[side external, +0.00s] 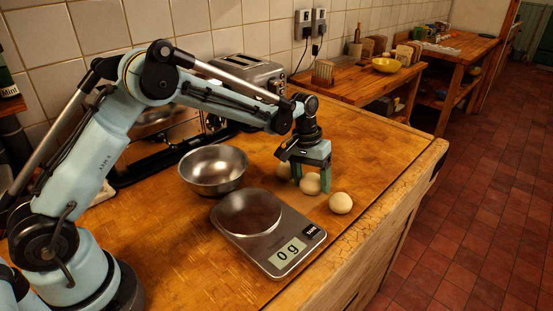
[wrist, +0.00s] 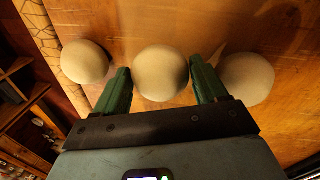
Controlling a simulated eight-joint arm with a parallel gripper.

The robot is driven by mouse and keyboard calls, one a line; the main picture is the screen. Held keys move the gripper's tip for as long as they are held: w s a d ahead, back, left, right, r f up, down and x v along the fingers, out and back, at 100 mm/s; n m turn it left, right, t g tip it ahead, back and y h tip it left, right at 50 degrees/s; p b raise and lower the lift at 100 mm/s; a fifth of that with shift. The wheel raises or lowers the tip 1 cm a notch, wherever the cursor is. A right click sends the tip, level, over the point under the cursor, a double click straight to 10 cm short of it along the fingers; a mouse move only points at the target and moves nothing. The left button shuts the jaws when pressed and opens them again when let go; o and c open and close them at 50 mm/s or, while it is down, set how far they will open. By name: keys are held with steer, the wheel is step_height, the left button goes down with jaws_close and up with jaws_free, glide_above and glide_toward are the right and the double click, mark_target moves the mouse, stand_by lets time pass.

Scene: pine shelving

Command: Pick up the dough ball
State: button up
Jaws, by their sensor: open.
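Three pale dough balls lie in a row on the wooden worktop. In the side view, the middle dough ball (side external: 311,184) is between the fingers of my gripper (side external: 311,184), another dough ball (side external: 341,203) is nearer the front edge, and a third (side external: 284,171) is partly hidden behind a finger. In the wrist view, the middle dough ball (wrist: 160,73) lies between the two green fingertips of my open gripper (wrist: 160,82), with a gap on each side. The other dough balls (wrist: 85,62) and (wrist: 246,78) lie outside the fingers.
A digital scale (side external: 282,262) reading 0 g stands in front of the balls, its round pan empty. A metal bowl (side external: 213,170) sits to the left. A toaster (side external: 247,75) stands behind at the wall. The worktop's front edge (side external: 400,180) is close to the right ball.

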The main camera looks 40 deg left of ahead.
steer(key=shift+c, duration=0.3)
steer(key=c, duration=0.3)
steer(key=shift+r, duration=0.15)
